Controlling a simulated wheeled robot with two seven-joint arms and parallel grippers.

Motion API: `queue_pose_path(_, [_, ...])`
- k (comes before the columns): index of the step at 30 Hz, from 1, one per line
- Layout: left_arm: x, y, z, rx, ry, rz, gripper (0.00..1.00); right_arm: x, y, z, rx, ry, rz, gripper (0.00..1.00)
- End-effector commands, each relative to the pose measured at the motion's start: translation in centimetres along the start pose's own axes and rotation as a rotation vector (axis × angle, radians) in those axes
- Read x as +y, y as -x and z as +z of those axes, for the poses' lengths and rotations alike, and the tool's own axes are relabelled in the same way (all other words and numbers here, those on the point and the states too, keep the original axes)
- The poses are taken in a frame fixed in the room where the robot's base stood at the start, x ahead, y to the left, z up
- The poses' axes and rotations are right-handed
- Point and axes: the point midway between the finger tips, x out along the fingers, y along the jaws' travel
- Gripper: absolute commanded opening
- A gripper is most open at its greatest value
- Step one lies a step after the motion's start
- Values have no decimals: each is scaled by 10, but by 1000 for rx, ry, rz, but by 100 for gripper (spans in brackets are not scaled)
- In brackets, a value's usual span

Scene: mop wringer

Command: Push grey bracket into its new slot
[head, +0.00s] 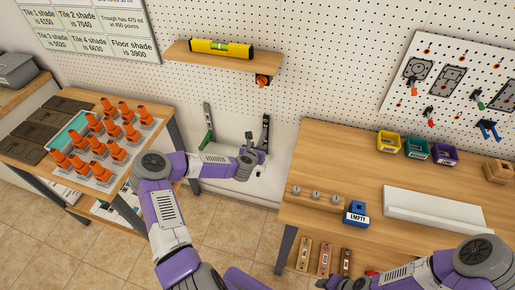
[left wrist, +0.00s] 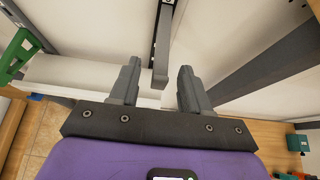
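The grey bracket (head: 265,132) stands upright against the white pegboard wall, right of a green bracket (head: 208,130). My left gripper (head: 250,158) is at the lower part of the grey bracket. In the left wrist view, the grey bracket (left wrist: 162,45) is a dark slotted bar whose near end lies between the fingertips of my left gripper (left wrist: 160,70). Gaps show on both sides, so the fingers are open. The green bracket (left wrist: 20,55) is at the upper left there. The slot itself cannot be made out. My right gripper (head: 338,284) is at the bottom edge, partly cut off.
A wooden shelf (head: 222,55) with a yellow level (head: 221,48) is above. A workbench (head: 345,168) on the right carries bins and a blue "EMPTY" block (head: 356,213). A left table (head: 72,170) holds several orange-handled tools. Tiled floor shows between the tables.

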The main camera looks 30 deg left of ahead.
Motion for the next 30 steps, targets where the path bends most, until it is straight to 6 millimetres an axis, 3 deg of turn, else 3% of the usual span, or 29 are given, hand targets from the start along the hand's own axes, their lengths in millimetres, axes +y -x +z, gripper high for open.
queue_pose_path(10, [0,6,0,1,0,1,47,-1,2,0,0,0,0,43])
queue_pose_path(21, [1,60,1,1,-1,0,47,-5,13,1,0,0,0,43])
queue_pose_path(30, [0,76,0,0,1,0,47,-6,15,1,0,0,0,43])
